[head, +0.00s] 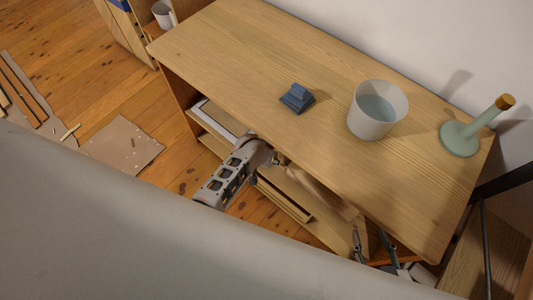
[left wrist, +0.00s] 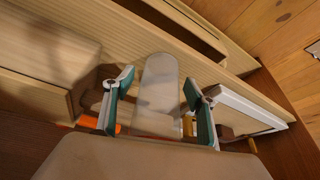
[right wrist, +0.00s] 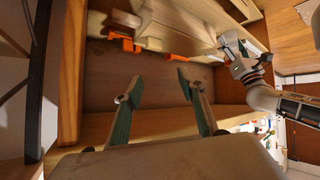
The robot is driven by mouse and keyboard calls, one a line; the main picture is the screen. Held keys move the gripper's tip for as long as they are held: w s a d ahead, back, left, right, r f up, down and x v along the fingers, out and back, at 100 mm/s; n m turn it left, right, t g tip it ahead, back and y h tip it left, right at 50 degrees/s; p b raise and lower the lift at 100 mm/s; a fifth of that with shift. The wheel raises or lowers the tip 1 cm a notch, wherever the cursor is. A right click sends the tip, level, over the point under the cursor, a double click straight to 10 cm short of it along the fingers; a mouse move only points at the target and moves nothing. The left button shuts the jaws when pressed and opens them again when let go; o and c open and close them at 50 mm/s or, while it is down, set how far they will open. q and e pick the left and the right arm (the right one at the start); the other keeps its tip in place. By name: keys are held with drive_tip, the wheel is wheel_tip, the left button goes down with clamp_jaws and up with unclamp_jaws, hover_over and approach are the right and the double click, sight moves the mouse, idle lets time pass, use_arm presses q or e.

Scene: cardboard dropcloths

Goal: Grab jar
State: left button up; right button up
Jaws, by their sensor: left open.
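A pale, rounded, see-through object that looks like the jar (left wrist: 159,108) lies between the fingers of my left gripper (left wrist: 158,80) in the left wrist view. The fingers are open, with a gap on each side of it. In the head view my left gripper goes under the tabletop and is mostly hidden. My right gripper (right wrist: 160,80) is open and empty, facing a cabinet compartment in the right wrist view. In the head view my right gripper (head: 373,245) shows by the cabinet's front edge. My left gripper (right wrist: 240,58) also shows in the right wrist view.
The wooden tabletop (head: 240,60) holds a white pot (head: 372,118), a blue-grey stepped block (head: 297,97) and a green stand (head: 461,138). Orange pieces (right wrist: 122,40) lie inside the cabinet. Drawers or shelf boards (head: 285,196) jut out below the top. Cardboard (head: 122,145) lies on the floor.

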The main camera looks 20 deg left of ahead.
use_arm(q)
drive_tip(key=shift+w+r, duration=0.1)
drive_tip(key=c, duration=1.2)
drive_tip(key=shift+c, duration=0.2)
